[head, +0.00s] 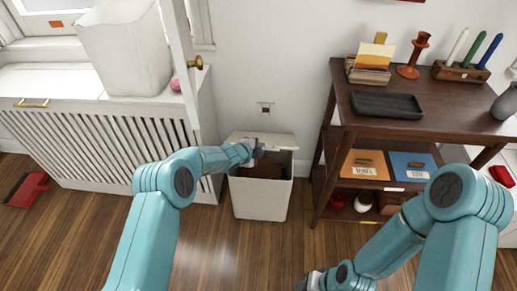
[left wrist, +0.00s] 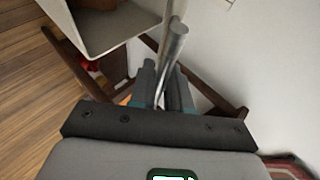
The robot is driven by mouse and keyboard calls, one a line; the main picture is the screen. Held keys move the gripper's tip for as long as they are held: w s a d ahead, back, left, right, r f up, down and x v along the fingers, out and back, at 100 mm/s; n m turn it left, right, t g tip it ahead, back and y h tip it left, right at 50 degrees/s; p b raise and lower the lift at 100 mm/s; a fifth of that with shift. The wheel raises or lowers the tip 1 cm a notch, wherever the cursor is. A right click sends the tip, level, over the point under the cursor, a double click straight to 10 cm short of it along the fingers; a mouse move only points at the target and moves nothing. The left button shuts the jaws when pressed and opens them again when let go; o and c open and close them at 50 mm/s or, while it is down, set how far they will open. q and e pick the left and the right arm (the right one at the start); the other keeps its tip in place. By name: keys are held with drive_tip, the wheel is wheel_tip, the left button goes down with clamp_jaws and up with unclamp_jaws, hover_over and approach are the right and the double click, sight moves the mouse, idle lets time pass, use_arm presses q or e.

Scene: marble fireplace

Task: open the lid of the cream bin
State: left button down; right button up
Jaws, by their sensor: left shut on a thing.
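The cream bin (head: 260,204) stands on the wood floor against the wall, left of the dark shelf. Its lid (head: 280,141) is raised and tilted back toward the wall, and the bin's mouth is open with something brown inside. My left gripper (head: 257,152) is at the lid's front side, over the mouth. In the left wrist view my left gripper (left wrist: 164,88) is shut on a grey metal bar (left wrist: 173,45), which looks like the lid's handle. The bin (left wrist: 118,32) shows at the upper left there. My right gripper (head: 314,281) is low at the bottom edge, its jaws unclear.
A dark wooden shelf (head: 415,128) stands close right of the bin, holding a black tray (head: 387,105) and other items. A white slatted cabinet (head: 110,145) with a white basket (head: 125,50) stands at left. A red dustpan (head: 27,189) lies far left. Floor before the bin is clear.

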use_arm(q)
drive_tip(key=c, duration=1.2)
unclamp_jaws()
drive_tip(key=shift+o, duration=0.2)
drive_tip(key=v, duration=1.6)
drive_tip(key=shift+a+p, duration=0.15)
drive_tip(key=shift+p, duration=0.3)
drive_tip(key=shift+r, duration=0.1)
